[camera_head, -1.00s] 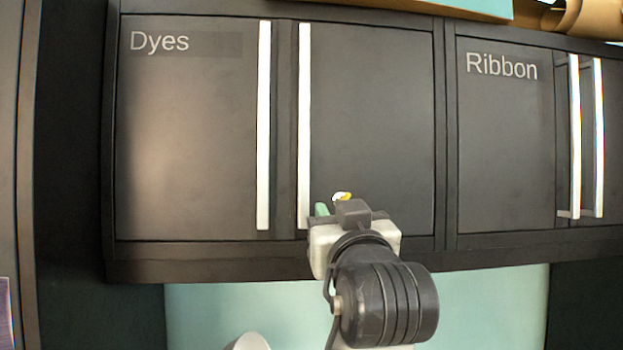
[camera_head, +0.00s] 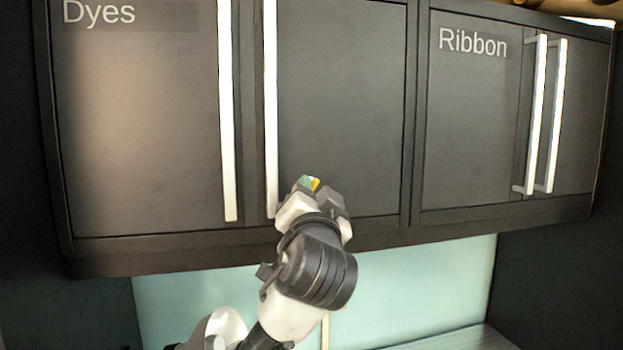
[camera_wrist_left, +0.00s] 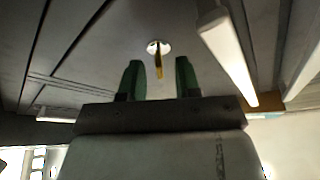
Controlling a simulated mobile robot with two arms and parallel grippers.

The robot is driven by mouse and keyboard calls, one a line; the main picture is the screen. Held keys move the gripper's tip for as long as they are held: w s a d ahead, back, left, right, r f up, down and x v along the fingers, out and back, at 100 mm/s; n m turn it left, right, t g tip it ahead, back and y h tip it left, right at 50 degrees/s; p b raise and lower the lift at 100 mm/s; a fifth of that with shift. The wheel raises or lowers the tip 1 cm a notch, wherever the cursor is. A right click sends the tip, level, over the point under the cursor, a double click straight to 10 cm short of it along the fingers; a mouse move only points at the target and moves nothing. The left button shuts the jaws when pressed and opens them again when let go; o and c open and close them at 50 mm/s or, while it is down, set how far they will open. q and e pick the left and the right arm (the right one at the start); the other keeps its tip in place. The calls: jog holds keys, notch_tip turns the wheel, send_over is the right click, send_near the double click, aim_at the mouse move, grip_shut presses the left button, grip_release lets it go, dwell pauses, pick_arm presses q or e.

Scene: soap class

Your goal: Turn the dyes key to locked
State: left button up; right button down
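The Dyes cabinet (camera_head: 140,140) is dark, with two doors and long white vertical handles, all shut. In the head view only a bit of the key (camera_head: 316,184) shows past my gripper. My left gripper (camera_head: 308,183) is at the key. In the left wrist view its green fingers (camera_wrist_left: 159,70) are apart, with the key seen in the gap between them and no visible contact. My right gripper is out of view.
A white door handle (camera_wrist_left: 228,52) runs close beside the gripper in the left wrist view. The Ribbon cabinet (camera_head: 465,120) adjoins on the right, doors shut. A pale teal wall (camera_head: 420,285) lies below, with a light surface (camera_head: 455,340) at the lower right.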

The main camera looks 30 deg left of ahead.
pick_arm(q)
jog(key=shift+w+a+r, duration=0.15)
jog(key=shift+w, duration=0.25)
jog(key=shift+c, duration=0.2)
grip_shut()
jog(key=shift+w+n+g+y+b, duration=0.1)
jog(key=shift+n+g+y+b, duration=0.5)
jog(key=shift+n+b, duration=1.1)
jog(key=shift+n+g+y+b, duration=0.25)
jog(key=shift+n+y+b, duration=0.6)
jog(key=shift+n+b, duration=0.8)
jog(key=shift+w+n+g+y+b, duration=0.1)
jog(key=shift+n+g+y+b, duration=0.5)
jog(key=shift+n+b, duration=1.1)
jog(key=shift+s+y, duration=0.1)
jog(key=shift+y, duration=0.25)
